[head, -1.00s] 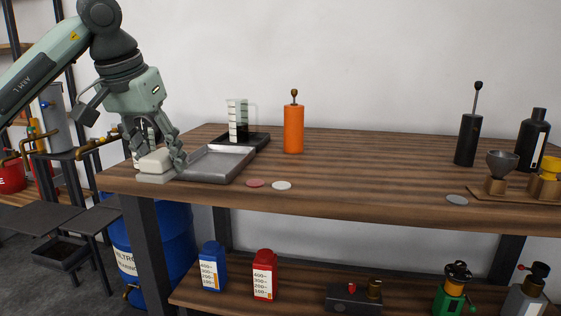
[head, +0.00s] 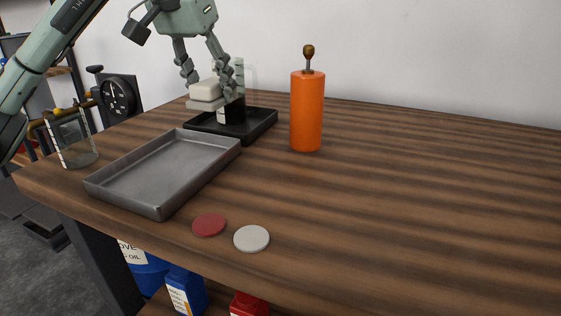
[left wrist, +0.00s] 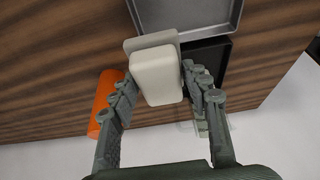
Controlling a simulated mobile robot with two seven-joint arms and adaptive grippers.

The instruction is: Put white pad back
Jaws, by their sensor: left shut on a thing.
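The white pad (head: 206,89) is a block with rounded edges on a thin light grey plate (head: 204,104). My left gripper (head: 207,80) is shut on the pad, with one finger on each side. In the left wrist view the pad (left wrist: 157,78) sits between the fingers (left wrist: 158,88). It shows in front of the black tray (head: 262,122) at the back left of the table, and seems to be held above it. Part of that tray and of what stands in it is hidden behind the pad and a finger. My right gripper is not in view.
A grey metal tray (head: 165,170) lies empty in front. An orange cylinder with a knob (head: 307,110) stands to the right of the black tray. A glass beaker (head: 75,145) is at the left edge. Red (head: 209,225) and white (head: 251,239) discs lie near the front. The table's right side is clear.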

